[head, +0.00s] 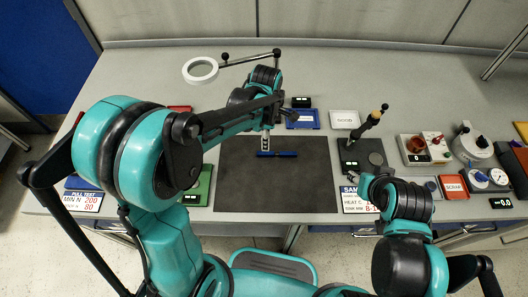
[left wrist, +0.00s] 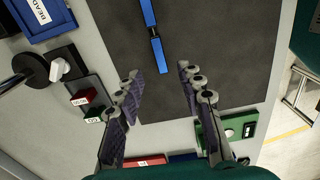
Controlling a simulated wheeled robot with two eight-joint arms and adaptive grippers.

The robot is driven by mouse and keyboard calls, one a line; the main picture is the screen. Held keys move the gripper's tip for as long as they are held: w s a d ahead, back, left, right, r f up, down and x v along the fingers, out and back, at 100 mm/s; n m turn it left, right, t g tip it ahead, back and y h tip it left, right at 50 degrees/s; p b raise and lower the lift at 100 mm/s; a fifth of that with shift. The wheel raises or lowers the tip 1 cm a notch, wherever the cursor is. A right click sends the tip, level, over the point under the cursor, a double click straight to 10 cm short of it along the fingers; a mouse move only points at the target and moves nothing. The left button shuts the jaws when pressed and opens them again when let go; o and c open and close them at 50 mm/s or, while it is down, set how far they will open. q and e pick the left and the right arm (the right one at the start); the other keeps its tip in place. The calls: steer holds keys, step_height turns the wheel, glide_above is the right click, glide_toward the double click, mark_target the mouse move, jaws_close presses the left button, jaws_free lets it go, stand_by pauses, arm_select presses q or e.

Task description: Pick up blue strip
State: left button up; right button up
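The blue strip (head: 283,154) lies on the dark mat (head: 290,190), near the mat's back edge. In the left wrist view the strip (left wrist: 159,56) runs from the top edge down to the upper middle, with a dark break along it. My left gripper (head: 265,145) hangs over the mat at the strip's left part in the head view. In the left wrist view its fingers (left wrist: 160,80) are spread with nothing between them, and the strip's near end points toward the gap. My right gripper (head: 368,186) is at the right, beside the sample card; its fingers are too small to read.
A blue tray (head: 303,119) and a white tray (head: 345,119) stand behind the mat. A green device (head: 197,186) is left of it. An upright tool (head: 368,124) on a dark base, a red scrap tray (head: 454,187) and gauges (head: 498,177) stand right. The mat's front is clear.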

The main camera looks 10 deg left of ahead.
mark_target(266, 153)
arm_select(q)
step_height(266, 153, down, 3)
steer(key=shift+r+b, duration=0.1)
steer(key=shift+b, duration=0.35)
step_height(266, 153, down, 6)
steer(key=shift+r+b, duration=0.25)
steer(key=shift+b, duration=0.95)
steer(key=shift+r, duration=0.1)
jaws_close()
